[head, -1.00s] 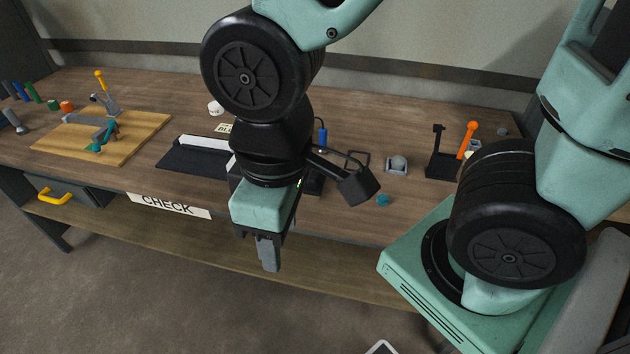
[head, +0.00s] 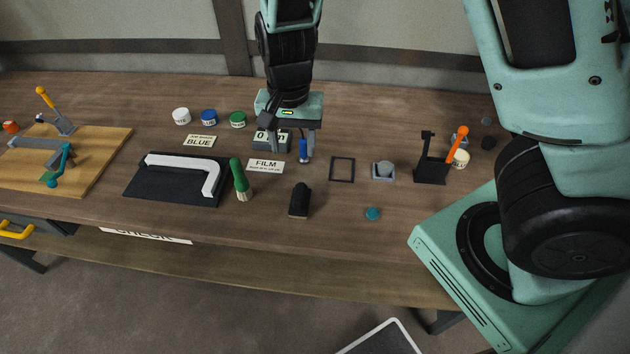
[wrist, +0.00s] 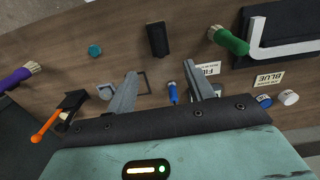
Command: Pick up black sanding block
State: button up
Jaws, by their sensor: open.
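The black sanding block (head: 300,200) lies on the wooden table, near its front edge, in the middle of the head view. It also shows at the top middle of the wrist view (wrist: 157,39). My gripper (head: 291,152) is open and empty above the back part of the table, farther from the front edge than the block. In the wrist view my two fingers (wrist: 160,70) stand apart, and the block lies beyond their tips. Nothing hides the block in either view.
A black square frame (head: 342,169) and teal knob (head: 373,213) are to the right.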

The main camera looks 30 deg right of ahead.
send_over(299, 191)
notch_tip(299, 191, down, 11)
jog(key=shift+f, duration=3.25)
jog(key=c, duration=0.9)
jog(key=shift+r, duration=0.1)
notch_tip(299, 191, up, 10)
jog(key=shift+s+f, duration=0.1)
jog(key=o, duration=0.7)
jog(key=shift+c, duration=0.2)
jog(key=c, duration=0.3)
